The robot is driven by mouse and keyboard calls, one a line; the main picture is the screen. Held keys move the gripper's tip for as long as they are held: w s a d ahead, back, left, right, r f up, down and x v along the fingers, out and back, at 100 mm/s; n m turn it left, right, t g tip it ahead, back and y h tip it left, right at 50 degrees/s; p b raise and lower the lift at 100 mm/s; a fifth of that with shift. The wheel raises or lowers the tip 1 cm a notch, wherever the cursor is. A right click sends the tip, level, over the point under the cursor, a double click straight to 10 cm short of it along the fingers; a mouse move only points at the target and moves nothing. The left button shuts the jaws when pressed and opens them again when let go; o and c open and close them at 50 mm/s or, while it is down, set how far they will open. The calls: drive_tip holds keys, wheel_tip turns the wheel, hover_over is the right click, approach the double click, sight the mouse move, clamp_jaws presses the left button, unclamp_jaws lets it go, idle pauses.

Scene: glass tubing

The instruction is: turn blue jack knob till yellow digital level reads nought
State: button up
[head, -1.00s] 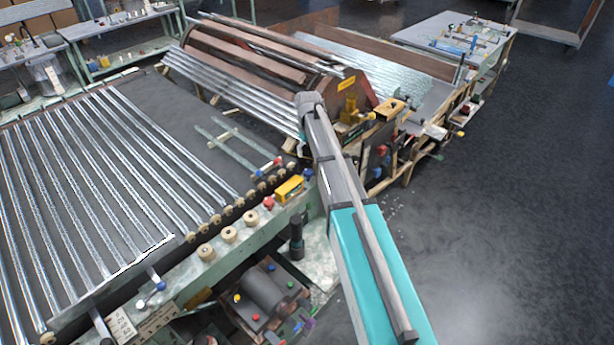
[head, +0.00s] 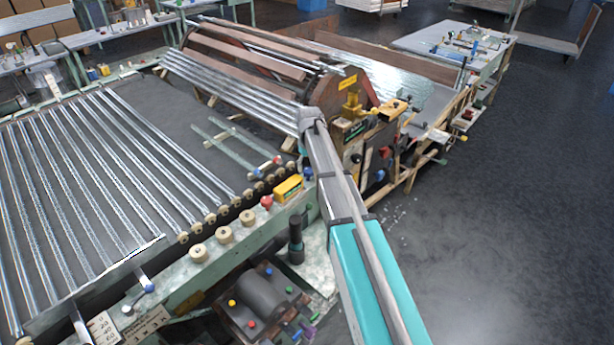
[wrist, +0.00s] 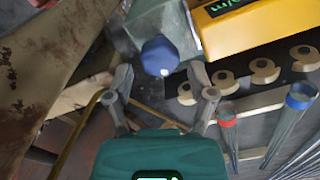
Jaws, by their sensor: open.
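The blue jack knob (wrist: 160,55) is round and sits on a grey-green block at the upper middle of the wrist view. My gripper (wrist: 162,82) is open, with one finger to each side of the knob in the picture; I see no contact. The yellow digital level (wrist: 245,28) is at the upper right there. Its dark display shows green characters cut by the frame edge, so I cannot read the value. In the head view the level (head: 288,188) lies on the green frame, with the blue knob (head: 308,174) just right of it. My arm hides the gripper there.
A red knob (head: 266,201) is left of the level. Cream rollers (wrist: 226,83) line the frame's edge, near blue- and red-rimmed glass tubes (wrist: 290,115). A brown-stained surface (wrist: 45,55) fills the wrist view's left. Open dark floor (head: 530,200) is at right.

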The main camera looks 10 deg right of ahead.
drive_tip(key=shift+f+b, duration=1.05)
drive_tip(key=shift+f, duration=0.25)
drive_tip(key=c, duration=0.9)
